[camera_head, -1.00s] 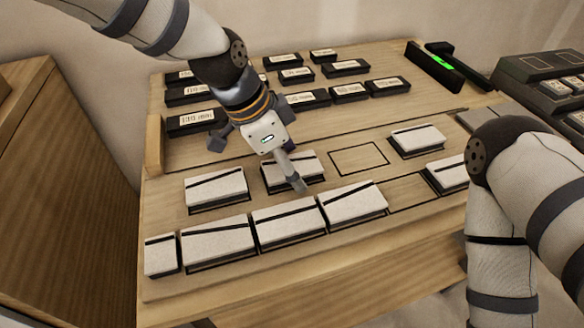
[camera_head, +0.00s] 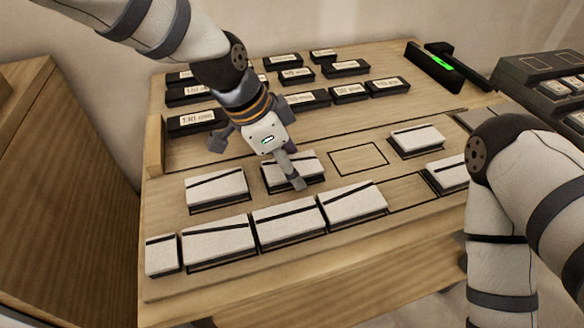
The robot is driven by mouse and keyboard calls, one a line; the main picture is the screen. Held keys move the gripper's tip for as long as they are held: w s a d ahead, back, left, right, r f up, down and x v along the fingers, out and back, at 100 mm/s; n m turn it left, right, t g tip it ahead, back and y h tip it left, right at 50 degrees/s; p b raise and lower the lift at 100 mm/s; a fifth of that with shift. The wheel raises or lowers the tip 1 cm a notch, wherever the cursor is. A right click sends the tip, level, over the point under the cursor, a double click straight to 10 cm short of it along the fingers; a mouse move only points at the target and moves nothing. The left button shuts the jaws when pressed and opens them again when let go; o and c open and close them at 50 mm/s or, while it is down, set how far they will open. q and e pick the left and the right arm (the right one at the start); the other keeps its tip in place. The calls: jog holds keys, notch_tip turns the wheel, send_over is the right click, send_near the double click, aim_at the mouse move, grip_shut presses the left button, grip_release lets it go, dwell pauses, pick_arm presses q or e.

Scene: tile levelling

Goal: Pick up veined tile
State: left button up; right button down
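Several pale tiles, each with a dark vein line, lie on a wooden board. One veined tile (camera_head: 307,168) in the middle row is partly hidden by my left gripper (camera_head: 257,163). The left gripper points down over that tile, with its fingers spread apart. One finger reaches down in front of the tile, and the other is off to its left. I cannot tell whether a finger touches it. Other veined tiles lie left of it (camera_head: 216,188), in the front row (camera_head: 288,222) and at the right (camera_head: 417,140). My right arm shows at the right, but its gripper is out of view.
An empty outlined slot (camera_head: 359,159) lies right of the middle tile. Dark labelled blocks (camera_head: 308,98) fill the back of the wooden board (camera_head: 330,255). A black device with a green light (camera_head: 443,62) stands at the back right. A wooden cabinet (camera_head: 60,190) stands left.

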aim_at(298, 165)
pick_arm(q)
jog(key=shift+s+f, duration=0.15)
jog(key=shift+s, duration=0.05)
jog(key=c, duration=0.7)
jog(key=shift+o, duration=0.2)
jog(key=shift+f, duration=0.1)
jog(key=shift+s, duration=0.1)
